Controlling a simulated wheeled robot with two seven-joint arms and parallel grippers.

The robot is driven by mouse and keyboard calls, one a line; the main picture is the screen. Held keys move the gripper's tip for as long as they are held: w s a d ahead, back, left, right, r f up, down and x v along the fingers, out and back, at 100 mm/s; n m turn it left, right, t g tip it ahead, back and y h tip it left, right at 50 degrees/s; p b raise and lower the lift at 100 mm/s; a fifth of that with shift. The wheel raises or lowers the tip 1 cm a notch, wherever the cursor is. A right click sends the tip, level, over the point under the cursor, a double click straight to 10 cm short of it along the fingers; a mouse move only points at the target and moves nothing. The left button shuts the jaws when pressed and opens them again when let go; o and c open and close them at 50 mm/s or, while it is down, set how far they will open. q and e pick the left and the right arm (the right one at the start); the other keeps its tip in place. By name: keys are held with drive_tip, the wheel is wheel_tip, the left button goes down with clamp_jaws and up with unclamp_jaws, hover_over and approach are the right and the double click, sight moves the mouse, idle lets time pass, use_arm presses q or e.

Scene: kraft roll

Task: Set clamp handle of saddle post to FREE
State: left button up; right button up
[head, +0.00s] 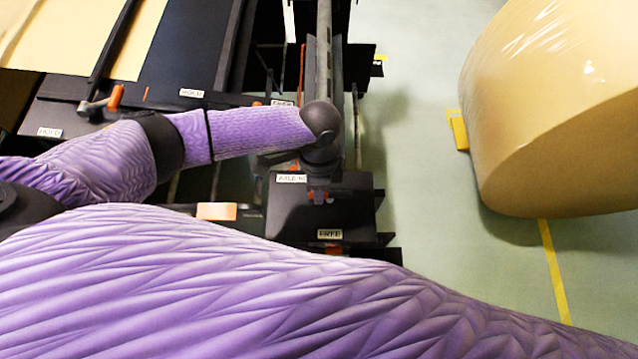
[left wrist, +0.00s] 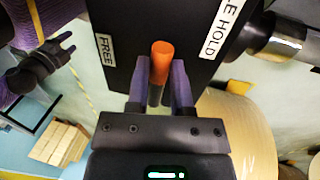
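The saddle post's black clamp box (head: 345,215) stands below the centre of the head view. It carries an AXLE HOLD label (head: 291,179) and a FREE label (head: 329,234). Its orange-tipped clamp handle (left wrist: 162,58) shows in the left wrist view, between the FREE label (left wrist: 105,50) and the HOLD label (left wrist: 220,28). My left gripper (left wrist: 162,80) has one finger on each side of the handle, very close to it. I cannot tell whether the fingers press on it. What looks like my right gripper (left wrist: 66,46) is small and dark at the upper left there.
Another orange handle (head: 115,96) and HOLD labels (head: 191,93) are on the machine at left. The floor (head: 420,170) between post and roll is clear. A wooden stack (left wrist: 60,143) shows in the wrist view.

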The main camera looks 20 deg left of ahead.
use_arm(q)
clamp_jaws()
